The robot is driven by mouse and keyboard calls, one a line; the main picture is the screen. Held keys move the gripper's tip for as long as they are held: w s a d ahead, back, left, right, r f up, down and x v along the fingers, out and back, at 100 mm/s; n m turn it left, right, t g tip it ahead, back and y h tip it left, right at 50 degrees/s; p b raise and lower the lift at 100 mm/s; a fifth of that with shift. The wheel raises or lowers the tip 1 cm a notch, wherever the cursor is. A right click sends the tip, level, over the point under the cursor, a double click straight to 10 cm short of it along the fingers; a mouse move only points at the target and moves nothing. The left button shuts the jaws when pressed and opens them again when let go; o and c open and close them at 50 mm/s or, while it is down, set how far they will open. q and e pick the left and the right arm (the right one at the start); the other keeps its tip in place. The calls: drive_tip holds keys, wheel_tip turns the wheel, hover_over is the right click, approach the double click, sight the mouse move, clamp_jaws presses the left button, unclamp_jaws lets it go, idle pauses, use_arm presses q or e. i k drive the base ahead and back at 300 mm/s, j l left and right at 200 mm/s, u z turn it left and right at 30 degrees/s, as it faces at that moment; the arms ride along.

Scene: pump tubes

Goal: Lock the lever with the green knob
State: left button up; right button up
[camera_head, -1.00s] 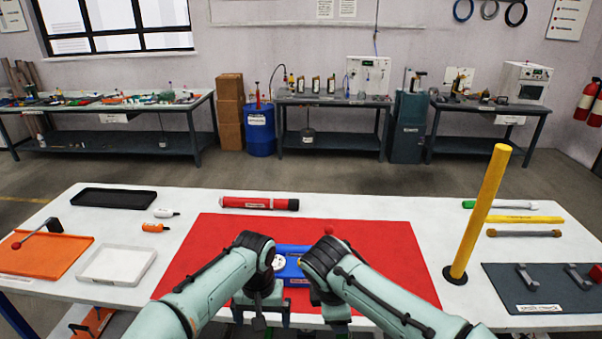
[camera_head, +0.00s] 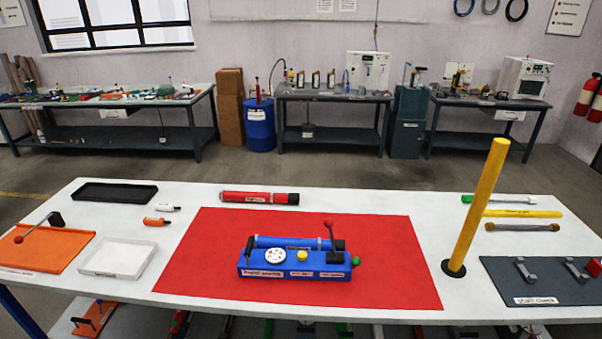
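A blue pump unit (camera_head: 290,259) sits on the red mat (camera_head: 385,260) in the middle of the table. A black lever with a red knob (camera_head: 329,224) stands up, slightly tilted, at its right part. The green knob (camera_head: 355,262) is at the unit's right end, low down. A yellow knob (camera_head: 302,256) and a white round dial (camera_head: 275,255) are on its front half. A black handle (camera_head: 249,246) is at its left end. Neither of my grippers is in view.
A yellow post (camera_head: 480,205) stands upright right of the mat. A dark board with clamps (camera_head: 500,284) is at the right. A white tray (camera_head: 118,272), a black tray (camera_head: 82,191) and an orange board (camera_head: 62,260) are at the left. A red tube (camera_head: 250,199) lies behind the mat.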

sight(356, 261)
drive_tip(key=i+l, duration=0.1)
drive_tip(key=l, duration=0.25)
drive_tip(key=i+l, duration=0.1)
drive_tip(key=l, duration=0.25)
drive_tip(key=i+l, duration=0.1)
drive_tip(key=l, duration=0.3)
drive_tip(key=i+l, duration=0.1)
drive_tip(key=l, duration=0.25)
drive_tip(key=i+l, duration=0.1)
drive_tip(key=l, duration=0.25)
drive_tip(key=z, duration=0.05)
